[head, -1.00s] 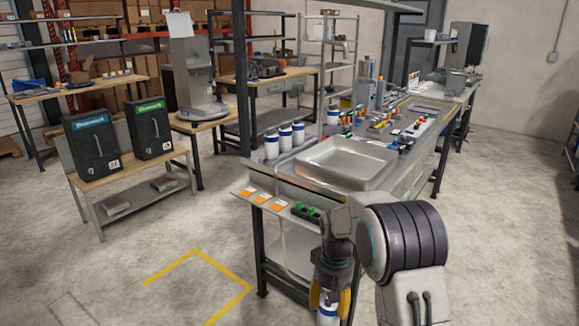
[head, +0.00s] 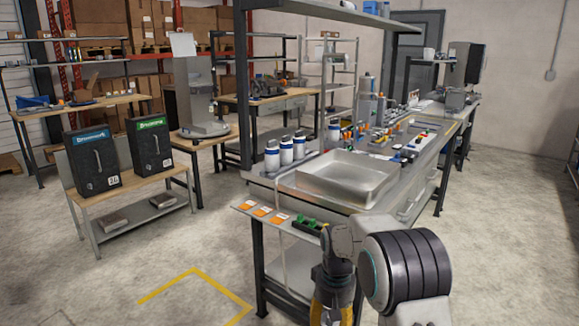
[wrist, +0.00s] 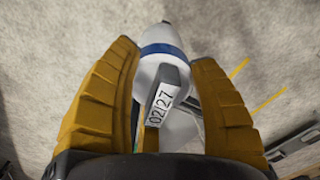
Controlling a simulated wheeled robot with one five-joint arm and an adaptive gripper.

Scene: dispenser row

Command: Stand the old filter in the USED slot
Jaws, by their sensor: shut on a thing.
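The old filter is a white canister with a blue band (wrist: 160,50) and a tag reading 02/27. In the wrist view it sits between the two yellow fingers of my gripper (wrist: 166,62), which is shut on it. In the head view my gripper (head: 327,311) is at the bottom edge, in front of the near end of the bench, and its fingertips and the held filter are cut off. No slot marked USED can be made out. Three similar white and blue filters (head: 286,151) stand in a row on the bench.
A shallow metal tray (head: 345,198) sits on the near end of the bench. A low front ledge carries orange cards (head: 261,212) and green parts (head: 306,223). Two black dispensers (head: 93,160) stand on a table at left. Floor left of the bench is clear, with yellow tape.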

